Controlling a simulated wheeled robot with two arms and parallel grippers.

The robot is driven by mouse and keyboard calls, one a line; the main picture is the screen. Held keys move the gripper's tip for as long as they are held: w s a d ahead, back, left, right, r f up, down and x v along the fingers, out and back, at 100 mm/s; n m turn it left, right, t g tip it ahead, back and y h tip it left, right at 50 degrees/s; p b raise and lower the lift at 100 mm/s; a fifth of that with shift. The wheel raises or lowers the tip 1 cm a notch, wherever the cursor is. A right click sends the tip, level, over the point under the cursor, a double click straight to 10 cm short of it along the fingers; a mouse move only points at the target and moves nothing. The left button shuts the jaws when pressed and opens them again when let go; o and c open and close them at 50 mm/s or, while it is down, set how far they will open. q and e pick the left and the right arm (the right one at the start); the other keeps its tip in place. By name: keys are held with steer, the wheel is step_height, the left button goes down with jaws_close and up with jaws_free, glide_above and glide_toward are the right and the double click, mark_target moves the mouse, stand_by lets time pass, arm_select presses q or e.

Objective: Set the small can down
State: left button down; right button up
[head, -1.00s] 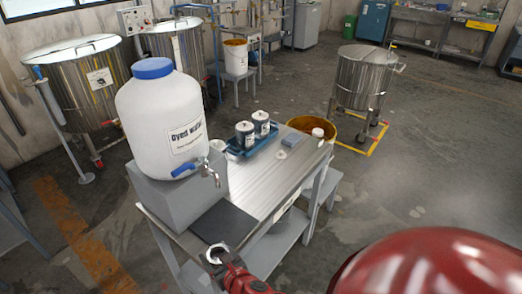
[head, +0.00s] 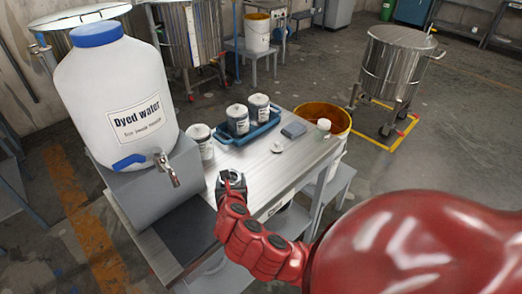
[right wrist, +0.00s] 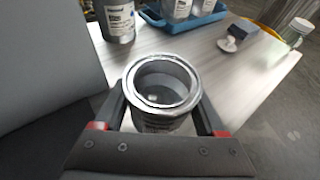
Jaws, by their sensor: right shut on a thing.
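The small can (right wrist: 163,85) is an open metal can with a bright rim and a label, upright between the fingers of my right gripper (right wrist: 165,118) in the right wrist view. The gripper is shut on it. In the head view the can's rim (head: 236,175) shows at the tip of my red right arm, over the near part of the steel bench (head: 250,168), by the dark mat (head: 190,236). I cannot tell whether the can's base touches the bench. My left gripper is not in view.
A white dyed-water container (head: 112,90) with a tap stands at left. A lone can (head: 201,138) is beside it. A blue tray (head: 262,131) holds two cans. A blue-grey block (head: 294,130) and small jar (head: 323,127) lie right.

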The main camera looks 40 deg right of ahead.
steer(key=shift+w+d+f, duration=0.1)
steer(key=shift+d, duration=0.35)
steer(key=d+b, duration=0.1)
steer(key=b, duration=0.1)
steer(key=w+d+b, duration=0.1)
steer(key=b, duration=0.2)
steer(key=shift+w+d+f+m+b, duration=0.2)
steer(key=shift+w+f+m+b, duration=0.1)
steer(key=shift+f+m+b, duration=0.1)
steer(key=shift+w+d+r+p, duration=0.5)
steer(key=shift+w+p, duration=0.15)
steer(key=shift+p, duration=0.2)
steer(key=p, duration=0.1)
glide_above(244, 158)
steer(key=shift+s+a+f, duration=0.1)
steer(key=shift+s+f, duration=0.05)
steer(key=shift+f, duration=2.3)
steer(key=shift+f, duration=0.15)
steer(key=o, duration=1.3)
